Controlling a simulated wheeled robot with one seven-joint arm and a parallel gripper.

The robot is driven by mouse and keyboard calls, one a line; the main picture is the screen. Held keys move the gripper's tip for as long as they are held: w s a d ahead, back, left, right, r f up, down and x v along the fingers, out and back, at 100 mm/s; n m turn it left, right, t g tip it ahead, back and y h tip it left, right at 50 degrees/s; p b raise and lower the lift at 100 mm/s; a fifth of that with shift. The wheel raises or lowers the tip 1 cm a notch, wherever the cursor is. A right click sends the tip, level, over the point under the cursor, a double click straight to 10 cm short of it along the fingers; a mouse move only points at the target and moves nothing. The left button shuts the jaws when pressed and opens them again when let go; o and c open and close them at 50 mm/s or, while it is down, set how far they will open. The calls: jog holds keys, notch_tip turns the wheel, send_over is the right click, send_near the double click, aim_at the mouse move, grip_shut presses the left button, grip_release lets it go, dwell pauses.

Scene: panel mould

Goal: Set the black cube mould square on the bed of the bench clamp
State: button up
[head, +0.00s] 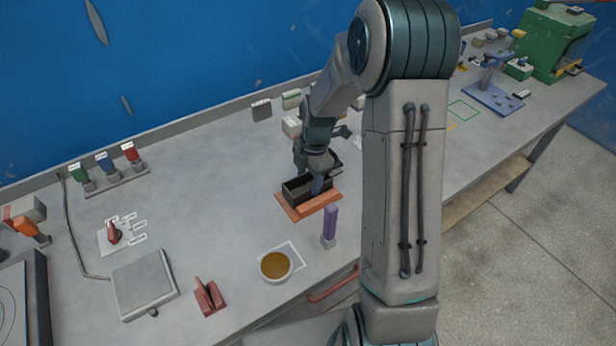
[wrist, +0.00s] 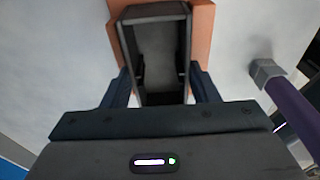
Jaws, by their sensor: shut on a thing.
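The black mould (head: 294,191) is a long, open-topped box, over an orange board (head: 312,209) in the middle of the bench. My gripper (head: 318,178) is shut on it. In the wrist view, the fingers of my gripper (wrist: 160,78) press its two long sides near one end. The mould (wrist: 155,45) looks empty inside and runs roughly in line with the board (wrist: 203,35). I cannot tell whether it rests on the board or hangs just above. A blue device with a flat bed and an upright (head: 492,92), possibly the bench clamp, stands far right.
A purple-handled tool (head: 329,226) stands close to the board. A bowl with brown contents (head: 276,266), a red block-like tool (head: 208,298) and a grey scale (head: 144,284) are nearer the front. A green machine (head: 552,42) stands far right.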

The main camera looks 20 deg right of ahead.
jog(key=shift+f, duration=0.15)
jog(key=shift+f, duration=0.25)
jog(key=o, duration=1.3)
jog(key=shift+r, duration=0.1)
jog(key=shift+r, duration=0.15)
